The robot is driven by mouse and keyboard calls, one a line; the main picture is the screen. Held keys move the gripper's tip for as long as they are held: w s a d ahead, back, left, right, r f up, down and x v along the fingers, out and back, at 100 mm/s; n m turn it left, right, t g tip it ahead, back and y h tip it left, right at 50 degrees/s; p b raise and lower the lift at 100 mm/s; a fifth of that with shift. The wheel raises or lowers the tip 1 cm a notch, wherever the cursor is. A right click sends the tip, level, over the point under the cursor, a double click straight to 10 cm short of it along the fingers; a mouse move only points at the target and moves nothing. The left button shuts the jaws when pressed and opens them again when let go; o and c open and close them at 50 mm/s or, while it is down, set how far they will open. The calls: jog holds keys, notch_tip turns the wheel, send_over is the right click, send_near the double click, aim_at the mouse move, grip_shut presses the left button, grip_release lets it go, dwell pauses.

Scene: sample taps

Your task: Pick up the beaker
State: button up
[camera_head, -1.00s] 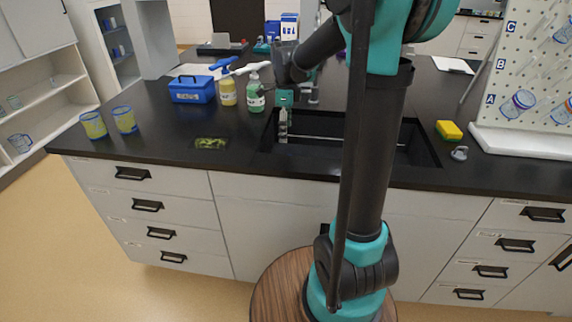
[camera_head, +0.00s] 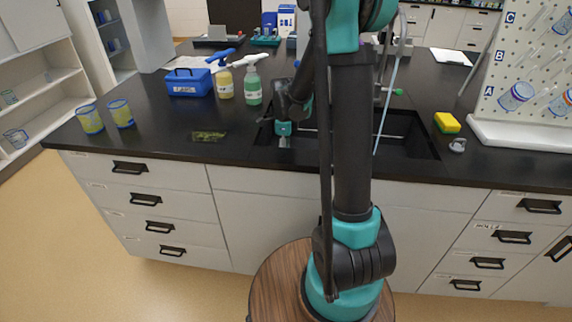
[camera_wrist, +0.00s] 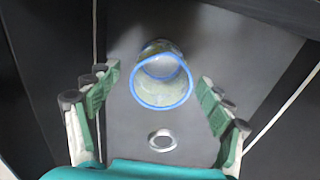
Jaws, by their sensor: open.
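A clear beaker with a blue rim (camera_wrist: 162,92) is in the sink (camera_head: 415,140), seen from above in the wrist view. It shows between and beyond the fingers of my gripper (camera_wrist: 158,98), which are spread apart with a visible gap on each side. The beaker is hidden in the head view by the sink's front edge and my arm. In the head view my gripper (camera_head: 284,141) points down over the left part of the sink. It is open and empty.
Two yellowish beakers (camera_head: 90,119) stand at the counter's left. A blue box (camera_head: 188,83), a yellow bottle (camera_head: 225,85) and a green bottle (camera_head: 253,90) stand behind. A faucet (camera_head: 392,90) rises behind the sink. A yellow sponge (camera_head: 447,123) lies right. A ring-shaped drain (camera_wrist: 162,140) shows near the beaker.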

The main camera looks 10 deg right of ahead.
jog(key=f, duration=0.4)
jog(key=shift+d+f, duration=0.1)
jog(key=shift+d, duration=0.15)
jog(key=c, duration=1.1)
